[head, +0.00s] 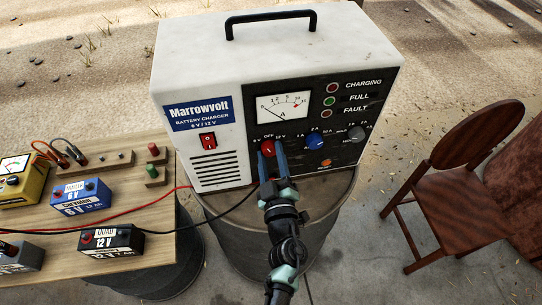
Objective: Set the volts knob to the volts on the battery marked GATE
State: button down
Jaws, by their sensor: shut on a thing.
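The white battery charger (260,50), marked Marrowvolt 6 V / 12 V, stands upright on a drum. Its red volts knob (267,147) sits at the lower left of the black panel, with OFF above it and 12 V to its right. My gripper (268,157) is shut on this knob, one blue finger on each side; its exact pointer direction is hard to tell. On the bench, a blue battery (80,201) reads 6 V; its small tag is too blurred to read. A black battery (110,243) reads 12 V, with a tag like QUAD. A grey battery (22,257) is partly cut off, its marking unreadable.
A blue knob (314,141) and a grey knob (356,133) are right of the volts knob. The red rocker switch (208,141) is left. Red and black leads cross the wooden bench (150,215). A yellow meter (22,185) and a wooden chair (455,190) flank the scene.

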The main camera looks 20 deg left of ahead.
jog(key=shift+f+n+b, duration=0.1)
jog(key=shift+n+b, duration=0.35)
jog(key=shift+n, duration=1.55)
jog(key=shift+c, duration=1.8)
grip_release()
jog(key=b+v, duration=0.1)
jog(key=v, duration=1.2)
jog(key=shift+f, duration=0.15)
